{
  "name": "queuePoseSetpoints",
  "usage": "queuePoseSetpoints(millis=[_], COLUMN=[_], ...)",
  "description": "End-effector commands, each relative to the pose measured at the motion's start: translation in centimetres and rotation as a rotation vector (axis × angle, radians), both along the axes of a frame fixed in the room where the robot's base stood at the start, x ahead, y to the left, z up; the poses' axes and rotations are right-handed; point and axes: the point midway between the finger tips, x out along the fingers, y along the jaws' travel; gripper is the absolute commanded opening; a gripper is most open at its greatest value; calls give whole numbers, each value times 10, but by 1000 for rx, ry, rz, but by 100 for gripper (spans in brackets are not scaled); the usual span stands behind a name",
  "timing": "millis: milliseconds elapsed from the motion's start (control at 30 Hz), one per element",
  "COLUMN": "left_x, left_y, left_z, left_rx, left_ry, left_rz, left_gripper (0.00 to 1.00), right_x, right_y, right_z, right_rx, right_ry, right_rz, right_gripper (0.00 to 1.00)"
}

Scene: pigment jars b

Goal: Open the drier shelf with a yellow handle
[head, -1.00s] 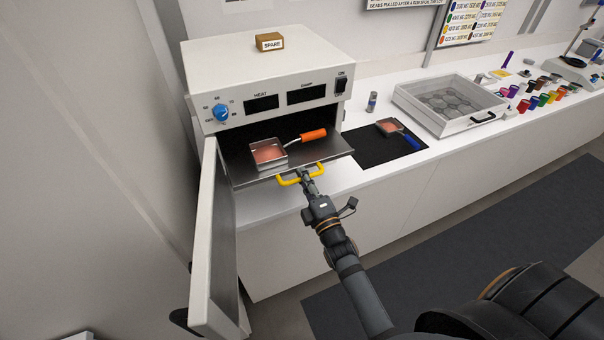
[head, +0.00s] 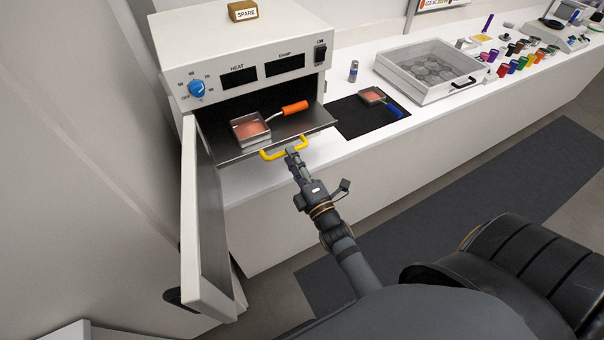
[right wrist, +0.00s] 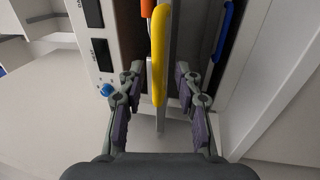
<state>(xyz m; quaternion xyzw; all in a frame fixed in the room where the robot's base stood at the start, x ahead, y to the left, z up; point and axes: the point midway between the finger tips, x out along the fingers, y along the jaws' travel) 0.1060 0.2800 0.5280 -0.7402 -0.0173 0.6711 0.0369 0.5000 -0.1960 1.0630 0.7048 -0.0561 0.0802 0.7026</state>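The drier (head: 245,60) stands at the left end of the counter with its door (head: 207,235) swung open. Its dark shelf (head: 235,153) is out past the front, with the yellow handle (head: 271,154) on its front edge. A square metal pan (head: 238,128) with pinkish contents and an orange grip (head: 295,107) sits on the shelf. My right gripper (head: 292,152) is at the handle. In the right wrist view, its two fingers (right wrist: 159,75) are apart, with the yellow handle (right wrist: 160,40) between them and gaps on both sides. My left gripper is not in view.
A blue-handled pan (head: 372,95) lies on a black mat (head: 355,122) right of the drier. Beyond it are a small bottle (head: 353,71), a clear-lidded box (head: 430,85) and several coloured jars (head: 515,60). A SPARE block (head: 243,10) sits on the drier.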

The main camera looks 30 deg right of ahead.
Motion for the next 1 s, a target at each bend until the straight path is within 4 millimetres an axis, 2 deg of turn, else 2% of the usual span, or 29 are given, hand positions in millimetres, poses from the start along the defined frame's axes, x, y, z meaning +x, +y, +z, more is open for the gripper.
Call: queuePoseSetpoints(millis=[33, 200, 400, 1000], left_x=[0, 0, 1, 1], left_y=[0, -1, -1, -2], left_z=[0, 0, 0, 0], left_rx=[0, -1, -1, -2], left_ry=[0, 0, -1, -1], left_rz=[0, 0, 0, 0], left_gripper=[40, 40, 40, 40], right_x=[-14, -53, -79, -82], right_y=[0, -2, -3, -3], right_z=[-4, -12, -16, -18], right_rx=[1, 0, 0, 3], right_ry=[6, 5, 2, 4], right_rz=[0, 0, 0, 1], right_gripper=[34, 34, 34, 34])
